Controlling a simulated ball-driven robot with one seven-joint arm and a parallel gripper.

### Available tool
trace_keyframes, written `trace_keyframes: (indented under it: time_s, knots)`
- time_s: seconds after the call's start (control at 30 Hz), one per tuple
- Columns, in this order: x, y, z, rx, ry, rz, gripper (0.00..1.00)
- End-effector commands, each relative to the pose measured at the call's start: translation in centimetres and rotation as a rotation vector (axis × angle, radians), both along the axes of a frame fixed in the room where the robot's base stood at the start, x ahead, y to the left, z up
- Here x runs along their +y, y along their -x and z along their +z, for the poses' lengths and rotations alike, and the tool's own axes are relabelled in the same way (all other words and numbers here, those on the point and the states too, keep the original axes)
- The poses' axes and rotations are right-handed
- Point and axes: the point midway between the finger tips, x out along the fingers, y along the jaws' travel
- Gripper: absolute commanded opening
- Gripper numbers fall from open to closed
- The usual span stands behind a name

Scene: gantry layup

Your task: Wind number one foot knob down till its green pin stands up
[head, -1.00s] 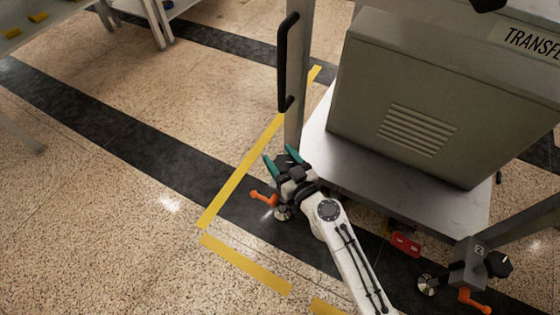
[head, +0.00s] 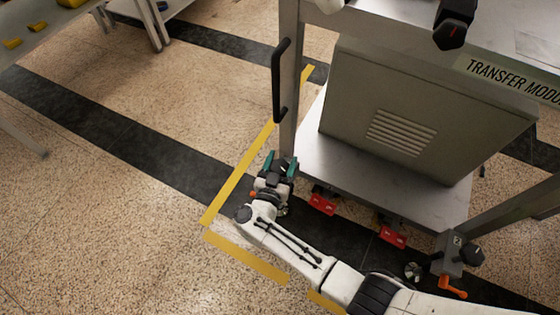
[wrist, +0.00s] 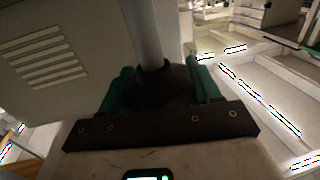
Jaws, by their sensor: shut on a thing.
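My gripper (head: 278,164) is at the near left corner foot of the transfer module, under the upright leg. In the wrist view my gripper (wrist: 161,85) has its green fingers on both sides of a dark round knob (wrist: 166,86), shut on it. A grey post rises behind the knob. In the head view my gripper and arm hide most of this foot and its number. A bit of its orange lever (head: 253,194) shows at the left. No green pin can be made out in either view.
The foot marked 2, with its black knob (head: 472,254) and orange lever (head: 453,288), stands at the right. Red blocks (head: 322,204) sit under the module's lower shelf (head: 400,195). Yellow tape (head: 245,256) marks the floor. The floor at the left is clear.

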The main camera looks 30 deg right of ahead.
Motion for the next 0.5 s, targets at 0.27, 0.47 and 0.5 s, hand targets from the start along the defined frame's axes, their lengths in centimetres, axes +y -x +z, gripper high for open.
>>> trace_keyframes:
  time_s: [0.27, 0.47, 0.5]
  knots:
    - [0.03, 0.04, -0.27, -0.002, -0.001, -0.224, 0.31]
    - [-0.16, 0.24, -0.18, -0.002, 0.000, -0.340, 0.31]
    - [-0.16, 0.25, -0.15, -0.002, 0.000, -0.357, 0.31]
